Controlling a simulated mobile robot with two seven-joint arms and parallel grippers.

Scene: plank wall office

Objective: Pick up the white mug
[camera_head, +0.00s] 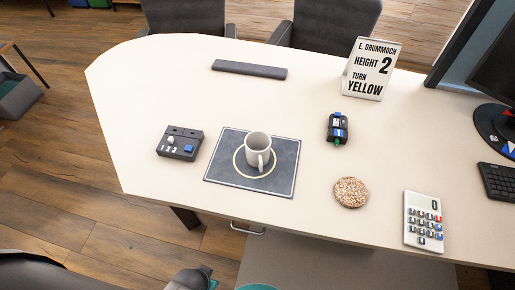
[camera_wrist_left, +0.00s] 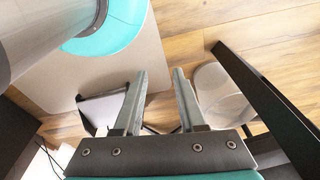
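The white mug (camera_head: 257,148) stands upright on a dark grey mat (camera_head: 222,170) with a pale border and a cream ring. The mug is inside the ring, with its handle toward the front. No gripper is near it. My left gripper (camera_wrist_left: 158,72) shows in the left wrist view with its two fingers apart and nothing between them, above the wooden floor. The mug does not show in that view. My right gripper is not in view.
Left of the mat is a button box (camera_head: 180,143). To the right are a small dark device (camera_head: 337,128), a round speckled coaster (camera_head: 351,192) and a calculator (camera_head: 423,221). Behind are a grey bar (camera_head: 249,69) and a sign (camera_head: 371,68) reading "TURN YELLOW". The desk (camera_head: 290,110) is otherwise largely clear.

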